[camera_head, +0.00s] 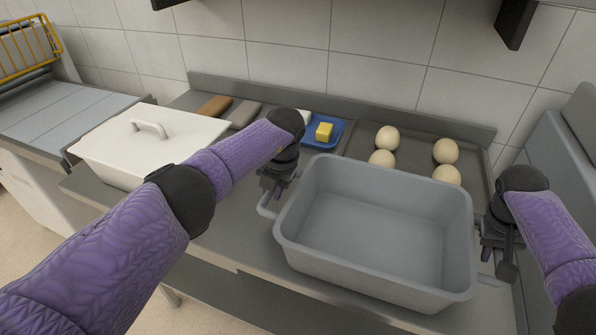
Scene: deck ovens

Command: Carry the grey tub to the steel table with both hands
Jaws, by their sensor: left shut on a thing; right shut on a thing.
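The grey tub (370,287) is empty and open at the top, in the right half of the head view over the front of the steel table (222,242). I cannot tell whether its base touches the table. My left gripper (268,205) is shut on the tub's left handle. My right gripper (487,272) is shut on its right handle, mostly hidden behind my wrist. The tub looks roughly level.
A white lidded box (120,150) stands on the left. Behind the tub are a blue tray (335,138) with a yellow block (324,131) and a dark tray (416,153) with several pale dough balls (387,138). A grey machine (565,160) stands at the right.

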